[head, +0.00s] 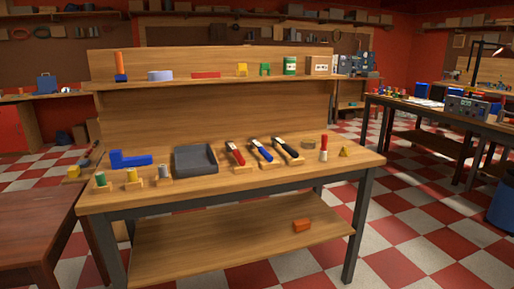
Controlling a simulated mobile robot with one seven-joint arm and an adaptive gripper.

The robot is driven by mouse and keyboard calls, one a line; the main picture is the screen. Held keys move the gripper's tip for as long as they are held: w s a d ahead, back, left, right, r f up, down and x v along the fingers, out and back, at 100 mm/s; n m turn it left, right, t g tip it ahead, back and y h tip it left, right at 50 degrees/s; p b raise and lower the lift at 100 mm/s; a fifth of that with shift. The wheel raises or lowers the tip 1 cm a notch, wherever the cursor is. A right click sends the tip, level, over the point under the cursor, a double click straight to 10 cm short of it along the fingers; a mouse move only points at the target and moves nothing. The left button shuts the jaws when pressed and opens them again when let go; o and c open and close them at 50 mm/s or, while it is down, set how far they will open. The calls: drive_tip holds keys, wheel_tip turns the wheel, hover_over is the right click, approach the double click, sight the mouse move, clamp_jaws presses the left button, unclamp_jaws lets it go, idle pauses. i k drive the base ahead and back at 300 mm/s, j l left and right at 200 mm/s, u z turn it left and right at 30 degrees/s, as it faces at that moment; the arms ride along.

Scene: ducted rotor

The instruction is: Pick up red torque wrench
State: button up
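Three similar tools with coloured handles lie slanted in a row on small wooden rests at the middle of the wooden workbench (225,190). The leftmost one, with red on its handle, looks like the red torque wrench (235,153). A blue tool (262,151) lies just right of it and a black tool (286,148) beyond that. Fine details of the tools are too small to tell. My gripper is not in view.
A dark tray (195,171) stands left of the red wrench. A blue angled part (130,159) and several spools stand further left. A red-and-white cylinder (323,149) and yellow piece (344,152) are at the right. A shelf (220,82) runs behind. The bench's front strip is clear.

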sight(230, 147)
drive_tip(key=i+j+z, duration=0.95)
drive_tip(key=j+z, duration=0.2)
drive_tip(key=j, duration=0.35)
drive_tip(key=j+z, duration=0.35)
drive_tip(key=j, duration=0.35)
drive_tip(key=j+z, duration=0.4)
drive_tip(key=j, duration=0.35)
drive_tip(key=i+j, duration=0.3)
drive_tip(key=i, duration=0.05)
